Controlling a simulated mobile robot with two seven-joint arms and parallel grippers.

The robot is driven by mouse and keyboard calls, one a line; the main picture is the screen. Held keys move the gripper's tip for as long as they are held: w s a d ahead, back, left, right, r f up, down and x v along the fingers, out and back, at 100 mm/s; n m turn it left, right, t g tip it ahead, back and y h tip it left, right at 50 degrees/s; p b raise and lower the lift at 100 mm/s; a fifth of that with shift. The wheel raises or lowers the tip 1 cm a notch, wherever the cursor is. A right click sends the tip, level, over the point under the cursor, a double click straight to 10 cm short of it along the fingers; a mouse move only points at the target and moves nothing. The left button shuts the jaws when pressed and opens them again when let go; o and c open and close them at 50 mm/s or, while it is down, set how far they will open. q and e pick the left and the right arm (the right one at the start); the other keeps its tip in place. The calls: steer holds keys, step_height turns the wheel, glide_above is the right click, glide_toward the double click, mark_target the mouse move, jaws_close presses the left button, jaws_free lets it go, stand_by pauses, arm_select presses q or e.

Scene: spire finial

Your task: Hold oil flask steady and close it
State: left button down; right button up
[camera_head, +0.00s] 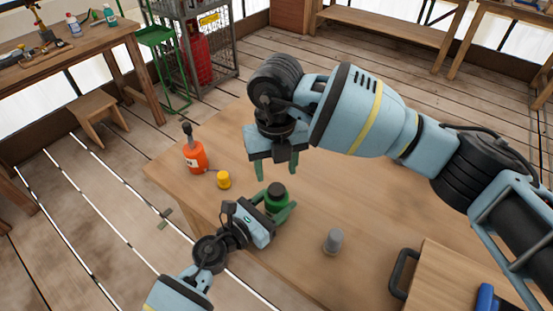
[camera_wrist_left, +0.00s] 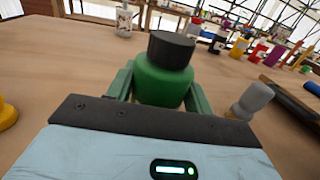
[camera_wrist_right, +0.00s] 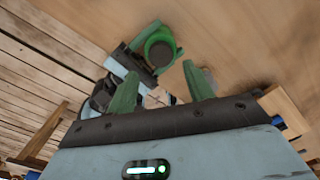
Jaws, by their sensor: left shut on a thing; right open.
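The green oil flask (camera_head: 277,203) stands upright on the wooden table, with a black cap (camera_wrist_left: 171,48) sitting on its top. Whether the cap is tight cannot be told. My left gripper (camera_head: 278,200) is shut around the flask's body, one finger on each side, as the left wrist view shows. My right gripper (camera_head: 276,171) is open and empty, pointing down above and slightly behind the flask, apart from the cap. In the right wrist view the flask (camera_wrist_right: 159,46) shows beyond the open fingers (camera_wrist_right: 160,70).
An orange bottle (camera_head: 194,157) with a dark nozzle and a yellow cap (camera_head: 224,180) stand left of the flask. A wooden box (camera_head: 430,270) with a black handle is at the lower right. The table between is clear.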

mark_target(277, 189)
steer(key=n, duration=0.6)
steer(key=shift+r, duration=0.2)
steer(key=n, duration=0.6)
steer(key=shift+r+n, duration=0.2)
steer(key=shift+n, duration=0.1)
steer(key=n, duration=0.6)
steer(key=shift+r, duration=0.2)
steer(key=n, duration=0.7)
steer(key=shift+r, duration=0.2)
steer(key=shift+f, duration=4.05)
